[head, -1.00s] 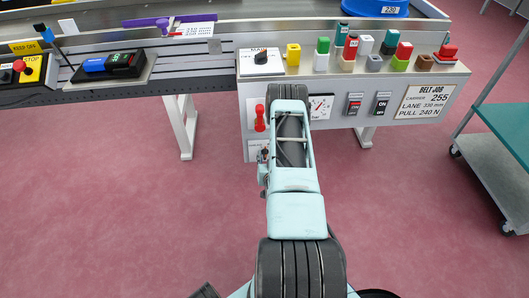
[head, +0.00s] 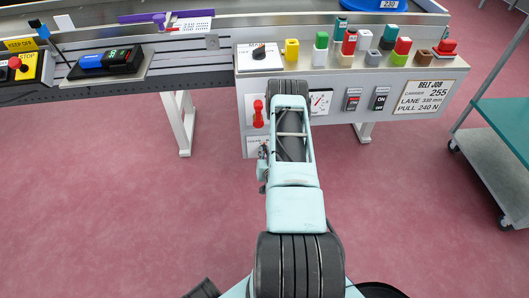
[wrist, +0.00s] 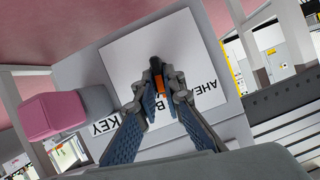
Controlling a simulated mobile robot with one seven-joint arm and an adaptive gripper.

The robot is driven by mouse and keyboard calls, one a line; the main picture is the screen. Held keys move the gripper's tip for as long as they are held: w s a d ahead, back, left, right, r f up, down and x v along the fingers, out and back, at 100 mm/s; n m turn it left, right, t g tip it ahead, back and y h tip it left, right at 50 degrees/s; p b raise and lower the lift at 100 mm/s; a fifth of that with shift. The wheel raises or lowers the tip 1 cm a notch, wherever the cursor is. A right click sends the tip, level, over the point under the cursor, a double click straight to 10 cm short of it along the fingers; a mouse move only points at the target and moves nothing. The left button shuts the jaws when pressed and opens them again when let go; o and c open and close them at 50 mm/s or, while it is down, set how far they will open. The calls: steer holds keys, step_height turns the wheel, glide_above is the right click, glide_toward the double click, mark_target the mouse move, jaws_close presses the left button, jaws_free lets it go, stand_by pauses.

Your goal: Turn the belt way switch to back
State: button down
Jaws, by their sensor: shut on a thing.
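A white switch plate (wrist: 130,50) fills the middle of the wrist view. The belt way switch (wrist: 157,68), a dark knob with an orange part, stands out from this plate. My gripper (wrist: 158,97) is over it, with its two blue-padded fingers closed in on either side of the knob. The fingers hide part of the knob and lettering, so its exact pointing is unclear. In the head view my arm covers the gripper and the switch.
In the head view a red lever (head: 258,114) is on the panel front, left of my arm, with a gauge (head: 320,101) to the right. A MAIN switch box (head: 260,57) and several coloured blocks stand on top. A green cart (head: 505,130) is at the right.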

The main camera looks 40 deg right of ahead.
steer(key=shift+s+d+m+t+y, duration=0.15)
steer(key=shift+m+t+y, duration=0.65)
steer(key=shift+m, duration=0.8)
steer(key=c, duration=2)
jaws_free()
steer(key=shift+c, duration=0.2)
step_height(320, 180, up, 10)
steer(key=shift+f, duration=0.1)
